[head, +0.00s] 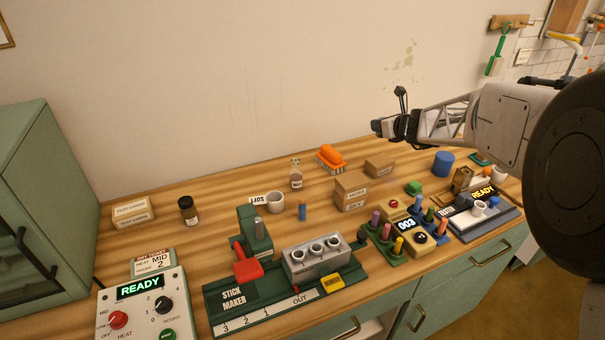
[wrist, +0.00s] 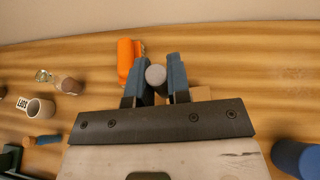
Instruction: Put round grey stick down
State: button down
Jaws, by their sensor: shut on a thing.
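My gripper (wrist: 154,77) is shut on the round grey stick (wrist: 155,75). In the wrist view the stick shows end-on as a pale grey disc between the two blue fingers. In the head view my gripper (head: 381,126) is raised above the back right of the table, near the wall. The stick is hard to make out there. From the pictures, it looks held in the air, clear of the wooden table (head: 225,196).
An orange brush (head: 331,157) and cardboard boxes (head: 350,191) stand below and left of my gripper. A blue cylinder (head: 443,162) stands to the right. The green stick maker (head: 229,296) and coloured sticks in a stand (head: 381,239) are in front. Bare wood shows at the back left.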

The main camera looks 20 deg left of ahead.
jog(key=s+a+f+n+g+y, duration=0.1)
jog(key=s+a+n+g, duration=0.3)
jog(key=a, duration=0.7)
jog(key=s+a+f+n+g+y, duration=0.1)
jog(key=s+a+n+g, duration=0.3)
jog(key=a, duration=0.7)
jog(key=shift+s+a+f+n+g+y, duration=0.2)
jog(key=shift+a+n+g+y, duration=0.25)
jog(key=shift+g, duration=0.55)
jog(key=shift+d+f, duration=0.1)
notch_tip(320, 180, down, 6)
jog(key=shift+f, duration=1.9)
jog(key=shift+f, duration=0.6)
jog(key=c, duration=1.1)
grip_release()
jog(key=shift+f+h, duration=0.15)
jog(key=shift+h, duration=0.1)
